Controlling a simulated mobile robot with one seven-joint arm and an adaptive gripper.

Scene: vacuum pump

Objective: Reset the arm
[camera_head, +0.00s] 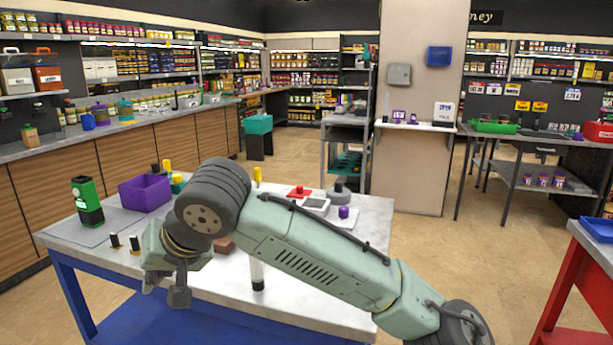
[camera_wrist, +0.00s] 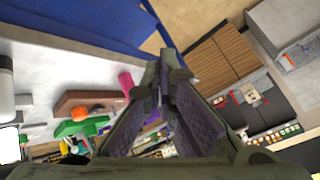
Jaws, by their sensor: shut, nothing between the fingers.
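My gripper (camera_head: 180,297) hangs at the left end of my pale green arm in the head view. The arm reaches from the lower right across the light-topped table (camera_head: 345,240). In the wrist view the fingers of my gripper (camera_wrist: 165,65) converge at their tips, shut with nothing held. A purple bin (camera_head: 145,192) and a green and black device (camera_head: 87,202) stand on the table behind and left of my gripper. My arm hides part of the tabletop.
Small black-topped parts (camera_head: 134,243) stand near the table's left side. A white device (camera_head: 316,207), a red piece (camera_head: 299,192) and a purple knob (camera_head: 344,212) are at the back right. A red-framed bench (camera_head: 590,265) stands at right. Open floor lies between.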

